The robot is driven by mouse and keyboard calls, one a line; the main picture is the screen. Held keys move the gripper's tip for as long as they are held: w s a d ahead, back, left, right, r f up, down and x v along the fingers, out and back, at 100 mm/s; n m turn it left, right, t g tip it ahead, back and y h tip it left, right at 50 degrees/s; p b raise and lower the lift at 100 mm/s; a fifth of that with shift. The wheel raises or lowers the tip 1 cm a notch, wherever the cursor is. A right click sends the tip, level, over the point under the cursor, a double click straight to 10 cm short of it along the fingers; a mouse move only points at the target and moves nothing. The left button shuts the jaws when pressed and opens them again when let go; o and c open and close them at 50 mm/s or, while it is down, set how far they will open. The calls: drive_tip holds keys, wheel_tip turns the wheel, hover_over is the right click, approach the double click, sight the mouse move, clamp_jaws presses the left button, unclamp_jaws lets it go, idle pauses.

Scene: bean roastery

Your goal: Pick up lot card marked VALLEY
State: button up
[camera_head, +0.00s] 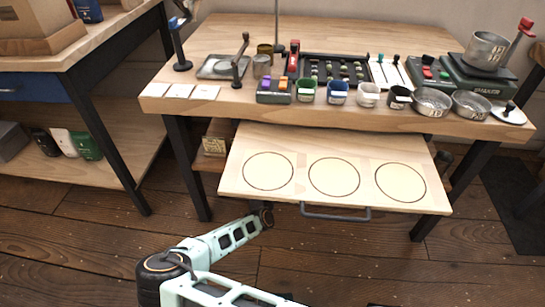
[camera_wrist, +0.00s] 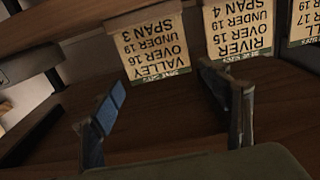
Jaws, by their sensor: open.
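The lot card marked VALLEY (camera_wrist: 155,48) is a cream card with dark print, upside down in the wrist view, left of centre. It reads over 16, under 19, span 3. My gripper (camera_wrist: 172,95) is open and empty, its two fingers spread in front of and apart from the VALLEY card, one towards each side. In the head view my gripper (camera_head: 266,214) is low by the front of the table, below the pulled-out board; its fingers are too small to read there.
The RIVER card (camera_wrist: 238,28) is close to the right of VALLEY, with another card (camera_wrist: 305,22) cut off beyond it. In the head view a small card (camera_head: 214,146) shows under the tabletop. The pulled-out board (camera_head: 300,196) with three circles overhangs my gripper's area.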

drive_tip(key=w+b, duration=0.1)
drive_tip(key=w, duration=0.3)
drive_tip(key=shift+w+d+b, duration=0.15)
drive_tip(key=shift+w+b, duration=0.05)
drive_tip(key=shift+b, duration=0.15)
drive_tip(key=shift+c, duration=0.3)
drive_tip(key=c, duration=0.9)
